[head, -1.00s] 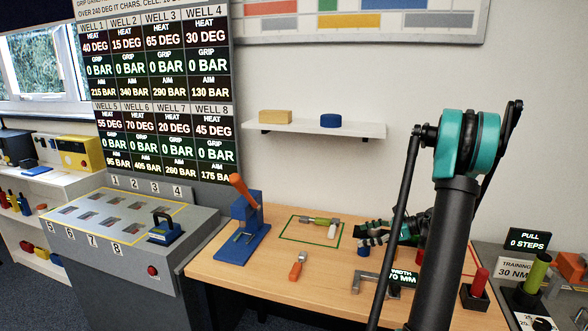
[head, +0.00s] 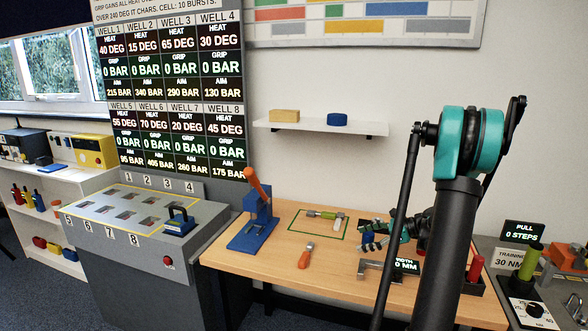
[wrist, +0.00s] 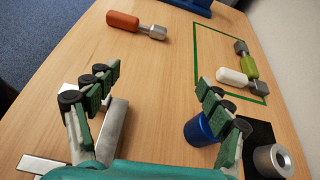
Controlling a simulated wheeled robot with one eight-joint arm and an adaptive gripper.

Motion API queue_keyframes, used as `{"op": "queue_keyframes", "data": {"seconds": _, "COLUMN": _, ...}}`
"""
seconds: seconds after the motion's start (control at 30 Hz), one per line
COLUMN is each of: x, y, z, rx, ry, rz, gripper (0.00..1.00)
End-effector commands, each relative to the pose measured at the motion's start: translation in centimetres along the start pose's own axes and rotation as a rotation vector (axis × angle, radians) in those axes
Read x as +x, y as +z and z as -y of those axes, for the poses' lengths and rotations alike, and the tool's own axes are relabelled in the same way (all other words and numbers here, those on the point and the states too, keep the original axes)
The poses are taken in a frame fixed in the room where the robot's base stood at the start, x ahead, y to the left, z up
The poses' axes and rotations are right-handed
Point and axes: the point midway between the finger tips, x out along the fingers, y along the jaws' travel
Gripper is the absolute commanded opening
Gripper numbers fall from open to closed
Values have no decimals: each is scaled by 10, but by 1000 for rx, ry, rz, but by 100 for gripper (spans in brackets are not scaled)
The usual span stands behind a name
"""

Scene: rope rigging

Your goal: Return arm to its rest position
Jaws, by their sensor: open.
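My gripper (head: 372,234) is open and empty, with its green-padded fingers spread over the right part of the wooden table (head: 270,268). In the wrist view the fingers of my gripper (wrist: 152,85) stand apart with bare tabletop between them. My arm is folded, with its dark column and teal joint at the right of the head view. A blue cylinder (wrist: 200,131) stands by the right finger in the wrist view, partly covered by it. I cannot tell if they touch.
An orange-handled tool (head: 305,256) lies on the table. A blue press with an orange lever (head: 254,226) stands at the table's left. A grey metal bracket (head: 372,268) lies below my gripper. A grey well console (head: 130,225) stands left.

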Motion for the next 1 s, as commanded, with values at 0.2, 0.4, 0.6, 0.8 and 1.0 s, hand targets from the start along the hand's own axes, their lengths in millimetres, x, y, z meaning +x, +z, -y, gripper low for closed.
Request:
{"op": "queue_keyframes", "data": {"seconds": 0.2, "x": 12, "y": 8, "z": -18, "rx": -97, "ry": 11, "rz": -74, "gripper": 80}}
{"op": "queue_keyframes", "data": {"seconds": 0.4, "x": 25, "y": 15, "z": -46, "rx": -251, "ry": 35, "rz": -183, "gripper": 80}}
{"op": "queue_keyframes", "data": {"seconds": 0.6, "x": 38, "y": 18, "z": -96, "rx": -528, "ry": 105, "rz": -360, "gripper": 80}}
{"op": "queue_keyframes", "data": {"seconds": 0.8, "x": 38, "y": 10, "z": -153, "rx": -870, "ry": 228, "rz": -551, "gripper": 80}}
{"op": "queue_keyframes", "data": {"seconds": 1.0, "x": 28, "y": -4, "z": -203, "rx": -1206, "ry": 384, "rz": -711, "gripper": 80}}
